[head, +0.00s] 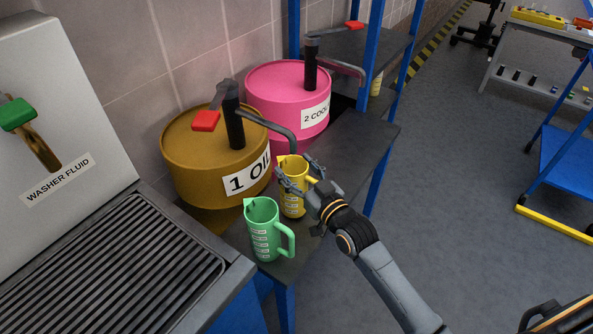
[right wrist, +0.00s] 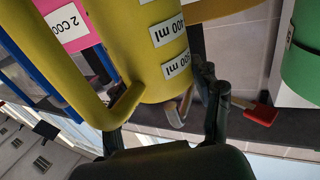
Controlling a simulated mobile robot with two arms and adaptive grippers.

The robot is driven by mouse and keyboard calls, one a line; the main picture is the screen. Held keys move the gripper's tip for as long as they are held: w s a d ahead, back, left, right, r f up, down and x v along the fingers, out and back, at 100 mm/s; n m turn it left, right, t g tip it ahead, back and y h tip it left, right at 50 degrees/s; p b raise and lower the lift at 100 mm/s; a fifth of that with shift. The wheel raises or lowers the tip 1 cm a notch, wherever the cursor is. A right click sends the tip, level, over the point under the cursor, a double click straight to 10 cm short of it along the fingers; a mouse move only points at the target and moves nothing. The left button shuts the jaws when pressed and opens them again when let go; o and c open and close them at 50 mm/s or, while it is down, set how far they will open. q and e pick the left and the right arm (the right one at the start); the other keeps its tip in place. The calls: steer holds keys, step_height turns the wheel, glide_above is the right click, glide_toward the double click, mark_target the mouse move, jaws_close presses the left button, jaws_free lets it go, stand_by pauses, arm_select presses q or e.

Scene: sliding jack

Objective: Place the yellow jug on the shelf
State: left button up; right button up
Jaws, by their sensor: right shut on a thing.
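The yellow jug (head: 292,206) is upright at the dark shelf (head: 353,138) with blue posts, in front of the brown "1 OIL" drum (head: 208,165). The drum's bent spout ends just above the jug. My right gripper (head: 303,187) is shut on the yellow jug from the right. In the right wrist view the gripper (right wrist: 165,112) has its fingers at the yellow jug (right wrist: 135,45), near its handle. I cannot tell whether the jug's base touches the shelf. My left gripper is not in view.
A green jug (head: 262,232) stands at the shelf's near end, just left of the yellow jug. Behind is a pink drum (head: 285,97) with a pump. A grey washer-fluid unit (head: 55,90) and grated tray (head: 120,265) are at left.

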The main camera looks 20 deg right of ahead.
steer(key=shift+f, duration=0.5)
steer(key=o, duration=1.6)
steer(key=shift+c, duration=0.2)
steer(key=shift+s, duration=0.15)
steer(key=v, duration=1.2)
steer(key=shift+b, duration=0.45)
